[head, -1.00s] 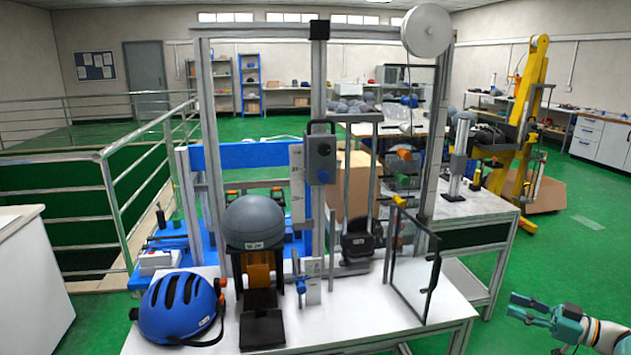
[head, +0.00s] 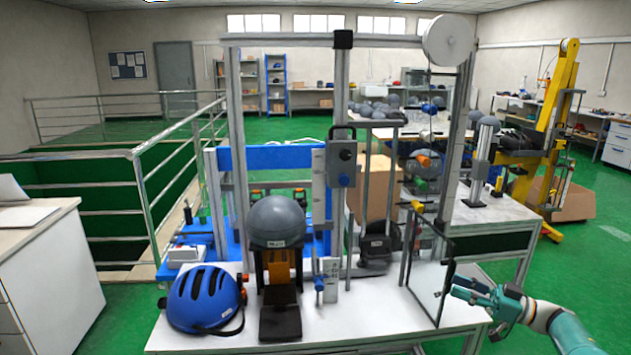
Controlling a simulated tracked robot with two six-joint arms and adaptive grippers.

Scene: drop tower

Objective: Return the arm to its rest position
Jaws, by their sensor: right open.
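My right gripper (head: 474,291) is at the lower right of the head view, at the end of my teal and beige arm. It is open and I see nothing between its fingers. It appears just right of the drop tower's open clear door (head: 432,284); I cannot tell whether they touch. The drop tower (head: 235,130) stands on a white table. A grey ball-like headform (head: 277,221) sits on its black and orange stand. A blue helmet (head: 203,298) lies on the table left of the stand. My left gripper is not in view.
The white table (head: 372,322) has bare room at its front right. Metal railings (head: 95,150) run on the left beside a white counter (head: 52,262). A yellow lifting frame (head: 557,120) stands at the back right. Green floor is clear at the right.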

